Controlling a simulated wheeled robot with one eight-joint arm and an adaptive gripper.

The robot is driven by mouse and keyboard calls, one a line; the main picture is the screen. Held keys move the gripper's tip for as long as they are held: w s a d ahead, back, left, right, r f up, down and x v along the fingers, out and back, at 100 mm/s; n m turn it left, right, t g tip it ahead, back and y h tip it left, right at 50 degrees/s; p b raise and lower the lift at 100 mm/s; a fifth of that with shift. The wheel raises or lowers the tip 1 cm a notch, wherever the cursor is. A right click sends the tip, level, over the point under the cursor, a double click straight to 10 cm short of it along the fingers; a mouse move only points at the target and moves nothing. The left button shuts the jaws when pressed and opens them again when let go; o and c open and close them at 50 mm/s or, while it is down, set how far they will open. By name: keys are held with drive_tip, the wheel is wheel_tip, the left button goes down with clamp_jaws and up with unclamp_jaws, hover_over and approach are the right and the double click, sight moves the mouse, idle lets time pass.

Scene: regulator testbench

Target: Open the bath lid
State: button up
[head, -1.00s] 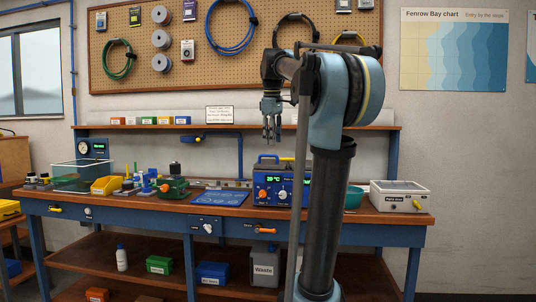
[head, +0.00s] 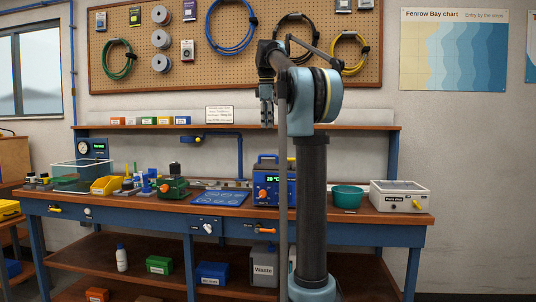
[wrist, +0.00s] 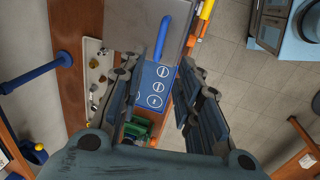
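The bath is a blue box (head: 262,190) with a green-lit temperature display, standing on the bench right of centre in the head view, partly hidden by my arm. In the wrist view a grey metal lid (wrist: 133,22) with a blue bar handle (wrist: 163,40) lies at the top of the picture. The lid looks shut. My gripper (head: 266,124) hangs above the bath with its fingers pointing down, clear of it. In the wrist view my gripper (wrist: 166,62) shows its two fingers spread apart with nothing between them.
A blue mat (head: 220,198) lies left of the bath, and a green device (head: 173,187) stands further left. A shelf (head: 340,127) runs along the wall behind.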

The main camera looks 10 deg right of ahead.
drive_tip(key=f, duration=0.4)
drive_tip(key=w+f, duration=0.1)
drive_tip(key=f, duration=0.4)
drive_tip(key=w+f, duration=0.1)
drive_tip(key=f, duration=0.3)
drive_tip(key=shift+w+d+f, duration=0.15)
drive_tip(key=shift+w+d, duration=0.1)
drive_tip(key=shift+d, duration=0.15)
clamp_jaws()
